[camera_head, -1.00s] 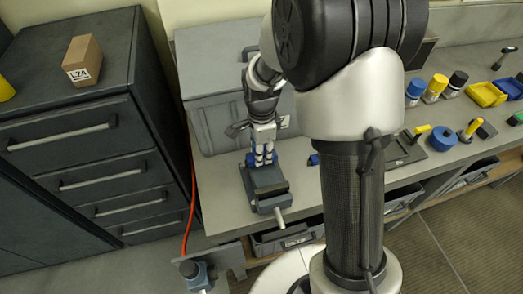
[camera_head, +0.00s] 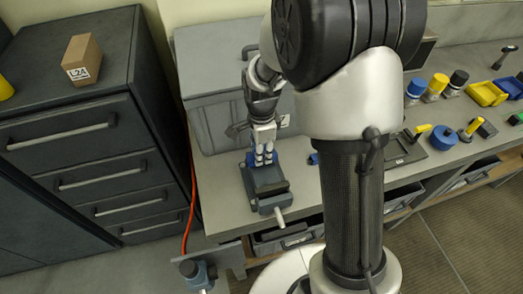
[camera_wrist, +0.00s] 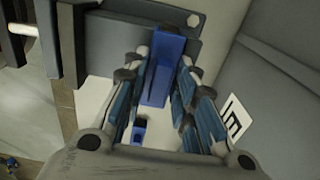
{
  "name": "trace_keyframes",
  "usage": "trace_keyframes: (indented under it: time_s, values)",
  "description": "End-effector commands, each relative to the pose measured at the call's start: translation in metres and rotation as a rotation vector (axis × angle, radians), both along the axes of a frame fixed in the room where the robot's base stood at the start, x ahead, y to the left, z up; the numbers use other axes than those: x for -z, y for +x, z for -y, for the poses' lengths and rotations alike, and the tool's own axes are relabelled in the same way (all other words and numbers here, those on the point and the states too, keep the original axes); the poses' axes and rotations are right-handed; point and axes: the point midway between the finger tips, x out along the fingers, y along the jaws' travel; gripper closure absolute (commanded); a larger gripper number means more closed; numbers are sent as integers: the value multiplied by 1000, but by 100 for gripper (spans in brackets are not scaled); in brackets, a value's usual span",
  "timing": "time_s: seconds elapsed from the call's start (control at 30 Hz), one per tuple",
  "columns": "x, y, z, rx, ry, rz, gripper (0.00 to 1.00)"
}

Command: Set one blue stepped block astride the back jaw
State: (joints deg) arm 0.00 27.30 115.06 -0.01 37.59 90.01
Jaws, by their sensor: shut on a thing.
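My gripper (camera_head: 263,160) points down over the back end of the grey vise (camera_head: 266,188). In the wrist view, my gripper (camera_wrist: 163,66) is shut on a blue stepped block (camera_wrist: 167,62) between its blue-padded fingers. The block's far end meets the grey back part of the vise (camera_wrist: 115,42). I cannot tell whether it sits astride the back jaw or just above it, as the fingers hide its lower part. A second blue block (camera_wrist: 139,131) lies on the bench beside the vise. It also shows in the head view (camera_head: 313,159).
A large grey case (camera_head: 205,75) stands close behind the vise. The vise handle (camera_head: 279,217) sticks out at the front.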

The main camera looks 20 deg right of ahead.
Motion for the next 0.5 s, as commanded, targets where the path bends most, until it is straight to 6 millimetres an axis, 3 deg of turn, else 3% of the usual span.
trace_keyframes:
  time_s: [0.47,0.5]
  values:
    - [1,0,0,0,0,0,98]
    - [1,0,0,0,0,0,73]
